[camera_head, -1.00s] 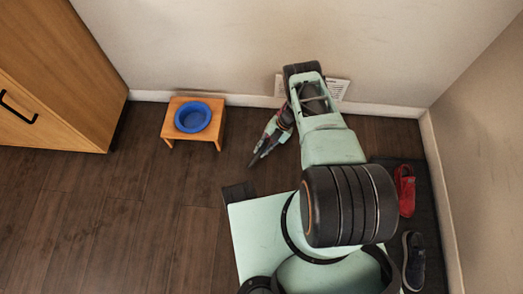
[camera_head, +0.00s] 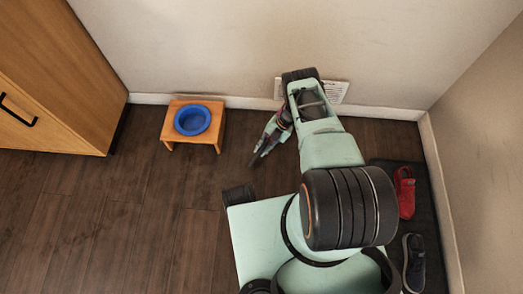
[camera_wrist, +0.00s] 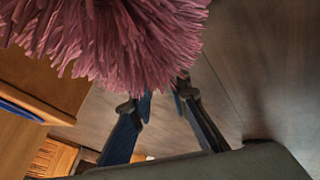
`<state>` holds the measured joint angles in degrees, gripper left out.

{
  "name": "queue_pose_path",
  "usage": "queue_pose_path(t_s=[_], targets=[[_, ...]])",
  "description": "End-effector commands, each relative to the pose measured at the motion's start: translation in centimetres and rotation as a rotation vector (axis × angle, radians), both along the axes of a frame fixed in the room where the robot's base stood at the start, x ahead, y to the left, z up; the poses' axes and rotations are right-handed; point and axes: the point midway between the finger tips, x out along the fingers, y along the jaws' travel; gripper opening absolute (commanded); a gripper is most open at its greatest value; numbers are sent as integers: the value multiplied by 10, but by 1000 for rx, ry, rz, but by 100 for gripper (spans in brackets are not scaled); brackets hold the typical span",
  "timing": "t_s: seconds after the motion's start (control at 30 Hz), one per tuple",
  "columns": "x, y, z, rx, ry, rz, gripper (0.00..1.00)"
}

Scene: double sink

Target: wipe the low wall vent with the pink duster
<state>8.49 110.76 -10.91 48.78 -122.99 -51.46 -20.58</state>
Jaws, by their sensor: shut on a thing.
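The low wall vent (camera_head: 338,91) is a pale slatted panel on the back wall just above the baseboard. My arm covers its left and middle part in the head view. The pink duster (camera_wrist: 115,35) fills the top of the wrist view with its shaggy head; I cannot make it out in the head view. My gripper (camera_wrist: 163,97) is shut on the duster, whose handle is mostly hidden. In the head view my gripper (camera_head: 256,158) is below and left of the vent, angled down-left over the floor. No contact between duster and vent is visible.
A small wooden stand (camera_head: 168,135) with a blue bowl (camera_head: 192,120) is left of my gripper. A wooden cabinet (camera_head: 60,75) stands far left. A red shoe (camera_head: 405,192) and a dark shoe (camera_head: 414,262) lie on a dark mat at right. Floor is clear at lower left.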

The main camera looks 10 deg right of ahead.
Motion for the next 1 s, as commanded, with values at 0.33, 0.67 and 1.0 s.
queue_pose_path(t_s=[0.33,0.67,1.0], targets=[[1,-5,0,0,2,0,0],[-8,-31,0,0,2,-1,0],[-8,-38,0,1,0,1,0]])
